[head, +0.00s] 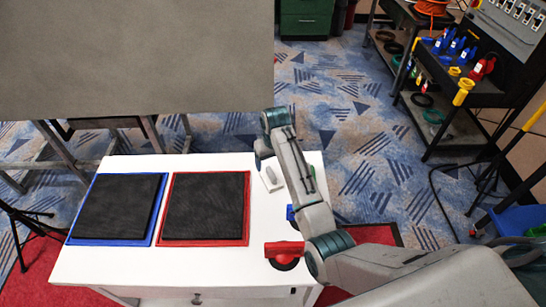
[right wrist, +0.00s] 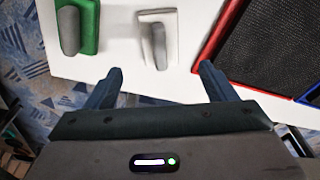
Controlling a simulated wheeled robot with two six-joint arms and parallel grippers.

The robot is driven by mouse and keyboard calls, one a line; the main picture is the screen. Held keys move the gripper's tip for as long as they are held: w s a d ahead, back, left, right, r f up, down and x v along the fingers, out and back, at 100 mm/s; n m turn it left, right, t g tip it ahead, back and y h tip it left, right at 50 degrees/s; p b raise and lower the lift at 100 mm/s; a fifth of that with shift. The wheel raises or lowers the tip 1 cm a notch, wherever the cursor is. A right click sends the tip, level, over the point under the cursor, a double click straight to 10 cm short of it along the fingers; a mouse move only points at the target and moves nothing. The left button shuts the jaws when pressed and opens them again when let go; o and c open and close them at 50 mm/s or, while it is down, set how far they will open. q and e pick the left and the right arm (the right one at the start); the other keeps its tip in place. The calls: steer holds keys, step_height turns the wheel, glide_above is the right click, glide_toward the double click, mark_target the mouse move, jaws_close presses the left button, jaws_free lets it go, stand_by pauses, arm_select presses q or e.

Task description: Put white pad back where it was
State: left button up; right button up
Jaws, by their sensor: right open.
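The white pad (head: 276,184), a small white plate with a grey upright handle, lies on the white table (head: 130,262) near its far edge, right of the red-framed tray. It also shows in the right wrist view (right wrist: 145,19). My right gripper (head: 263,156) is at the table's far edge, just beyond the pad. In the right wrist view, my right gripper's fingers (right wrist: 160,82) are spread with nothing between them, and the pad lies ahead of the gap, apart from them. My left gripper is not in view.
A red-framed tray (head: 246,210) and a blue-framed tray (head: 158,210) hold black mats. A green pad (right wrist: 89,25) lies beside the white pad. A blue pad (head: 291,214) and a red pad (head: 284,252) lie nearer, partly behind my arm.

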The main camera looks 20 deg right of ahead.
mark_target(273, 176)
steer(key=shift+s+r, duration=0.2)
steer(key=shift+r, duration=1.4)
